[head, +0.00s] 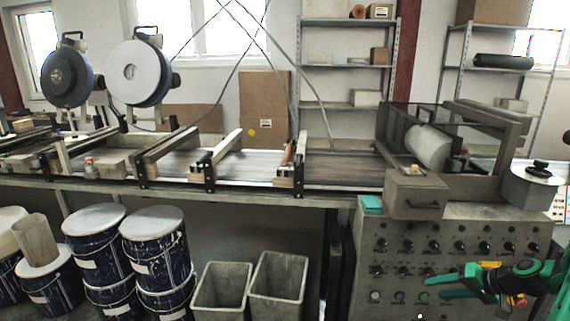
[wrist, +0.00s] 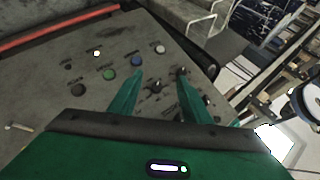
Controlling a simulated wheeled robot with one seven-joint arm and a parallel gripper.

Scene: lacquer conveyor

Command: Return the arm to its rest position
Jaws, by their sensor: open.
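My gripper (head: 434,287) is at the lower right of the head view, in front of the control panel (head: 372,248). Its two green fingers point left. In the wrist view my gripper (wrist: 160,75) has its fingers spread apart, with nothing visible between them but the panel face behind. The panel (wrist: 60,110) shows there with black knobs and a green button (wrist: 109,75), a blue button (wrist: 136,61) and a white button (wrist: 160,48). I cannot tell from these views whether the fingertips touch the panel.
The conveyor (head: 345,170) runs across the head view behind the panel. A grey box (head: 415,196) and a teal block (head: 371,204) sit on top of the panel. Grey bins (head: 277,285) and blue drums (head: 155,250) stand on the floor to the left.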

